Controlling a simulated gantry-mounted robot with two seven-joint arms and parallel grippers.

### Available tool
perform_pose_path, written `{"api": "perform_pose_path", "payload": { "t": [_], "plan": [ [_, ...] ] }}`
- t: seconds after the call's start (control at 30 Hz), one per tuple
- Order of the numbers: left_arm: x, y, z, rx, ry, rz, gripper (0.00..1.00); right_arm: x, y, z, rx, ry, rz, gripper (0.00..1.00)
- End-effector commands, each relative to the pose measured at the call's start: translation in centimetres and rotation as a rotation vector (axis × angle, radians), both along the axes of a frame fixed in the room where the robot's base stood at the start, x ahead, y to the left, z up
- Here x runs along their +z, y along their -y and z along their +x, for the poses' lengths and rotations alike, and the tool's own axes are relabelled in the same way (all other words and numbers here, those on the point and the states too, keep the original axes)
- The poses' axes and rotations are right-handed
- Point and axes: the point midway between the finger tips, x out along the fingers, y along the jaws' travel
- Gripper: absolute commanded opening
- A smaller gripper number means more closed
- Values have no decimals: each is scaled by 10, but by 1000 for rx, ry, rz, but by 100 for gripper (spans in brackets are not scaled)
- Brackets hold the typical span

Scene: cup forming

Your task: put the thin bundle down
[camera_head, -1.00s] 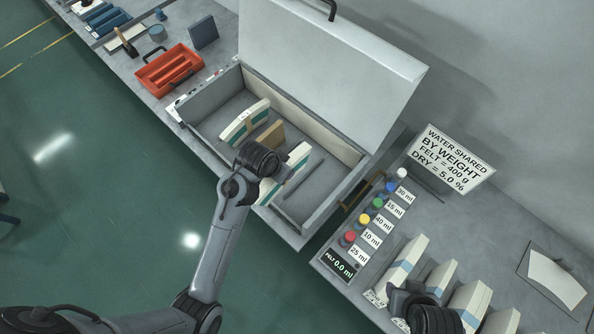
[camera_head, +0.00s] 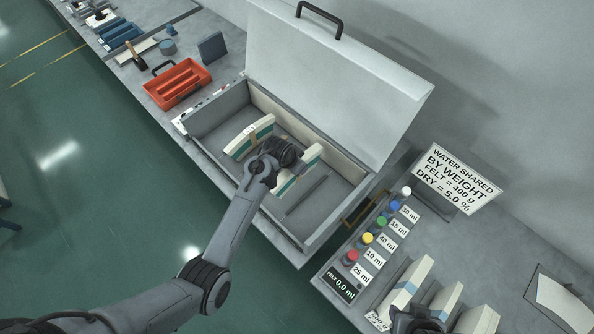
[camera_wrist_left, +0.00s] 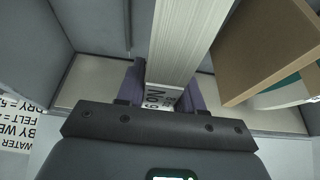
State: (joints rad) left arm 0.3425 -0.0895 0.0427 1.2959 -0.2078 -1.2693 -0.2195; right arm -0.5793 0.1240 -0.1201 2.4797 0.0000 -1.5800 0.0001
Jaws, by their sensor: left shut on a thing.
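My left gripper (camera_head: 287,166) reaches into the open grey chest (camera_head: 207,150). It is shut on a thin white bundle (camera_head: 312,156) with a teal band, standing on edge, partly hidden by the gripper. In the left wrist view the bundle (camera_wrist_left: 187,42) runs away between the two purple fingers (camera_wrist_left: 160,90), with a printed label at its near end. I cannot tell whether its lower edge touches the chest floor. My right gripper (camera_head: 413,320) is partly in view at the bottom edge; its jaws do not show clearly.
The raised lid (camera_head: 335,80) is behind. More bundles (camera_head: 405,284) stand on the right bench.

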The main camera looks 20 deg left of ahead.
Motion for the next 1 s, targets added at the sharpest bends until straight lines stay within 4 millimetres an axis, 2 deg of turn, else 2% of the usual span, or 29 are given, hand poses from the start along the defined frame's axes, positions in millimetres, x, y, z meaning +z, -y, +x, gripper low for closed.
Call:
{"api": "perform_pose_path", "payload": {
  "t": [0.3,0.77,0.8,0.97,1.0],
  "plan": [
    [-33,0,0,0,1,0,0,-1,0,0,1,-1,-1,43],
    [-39,0,0,0,1,0,0,-2,-1,0,-4,-1,5,43],
    [-41,0,-1,0,-1,0,38,-2,-2,0,-4,-1,7,43],
    [-41,0,-1,0,-1,0,62,-1,-2,0,-5,-1,8,43],
    [-41,0,-1,0,-1,0,62,-1,-2,0,-5,-1,8,43]
  ]
}}
